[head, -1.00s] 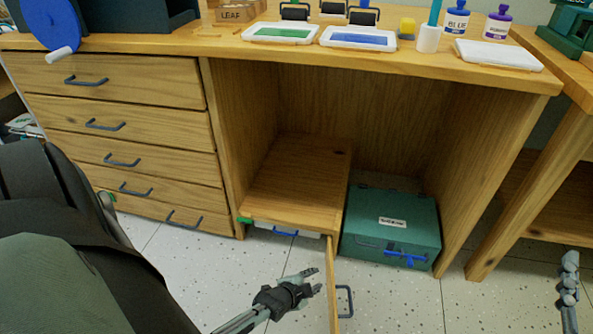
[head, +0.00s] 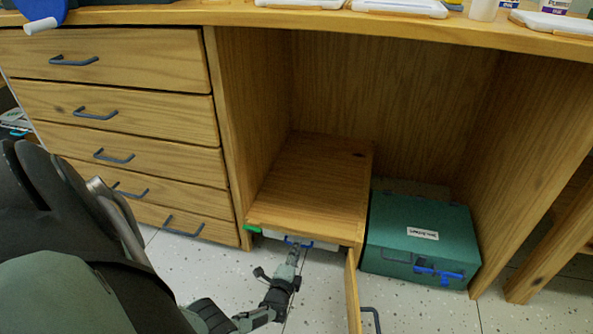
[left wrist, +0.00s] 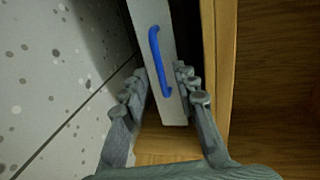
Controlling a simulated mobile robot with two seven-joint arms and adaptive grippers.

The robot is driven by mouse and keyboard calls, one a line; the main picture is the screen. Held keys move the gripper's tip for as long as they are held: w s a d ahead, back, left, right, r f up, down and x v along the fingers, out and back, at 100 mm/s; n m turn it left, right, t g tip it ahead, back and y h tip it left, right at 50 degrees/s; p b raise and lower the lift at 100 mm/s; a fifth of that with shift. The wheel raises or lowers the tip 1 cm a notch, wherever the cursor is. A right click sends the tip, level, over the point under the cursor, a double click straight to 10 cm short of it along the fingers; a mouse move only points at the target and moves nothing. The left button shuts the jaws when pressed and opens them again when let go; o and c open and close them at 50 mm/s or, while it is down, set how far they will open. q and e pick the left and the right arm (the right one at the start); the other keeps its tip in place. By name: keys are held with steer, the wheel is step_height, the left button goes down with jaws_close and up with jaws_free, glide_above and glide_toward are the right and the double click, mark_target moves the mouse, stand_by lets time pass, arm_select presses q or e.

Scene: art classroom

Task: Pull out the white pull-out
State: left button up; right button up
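The white pull-out (head: 322,244) shows as a narrow white front under the wooden top of the low cabinet in the knee space. In the left wrist view the white pull-out (left wrist: 153,20) has a blue bar handle (left wrist: 160,62). My left gripper (head: 296,247) reaches up to the handle in the head view and partly hides it. In the left wrist view the left gripper (left wrist: 158,88) has its fingers spread, one on each side of the white front and the handle's near end. I cannot tell whether they touch. My right gripper is not in view.
An open wooden door (head: 352,293) stands just right of my left gripper. A green box (head: 420,236) with a blue latch sits right of the low cabinet (head: 312,185). Wooden drawers (head: 120,115) are at left. Speckled floor is free in front.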

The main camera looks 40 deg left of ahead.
arm_select(q)
steer(key=shift+w+a, duration=0.25)
steer(key=shift+w, duration=0.15)
steer(key=shift+c, duration=0.6)
jaws_close()
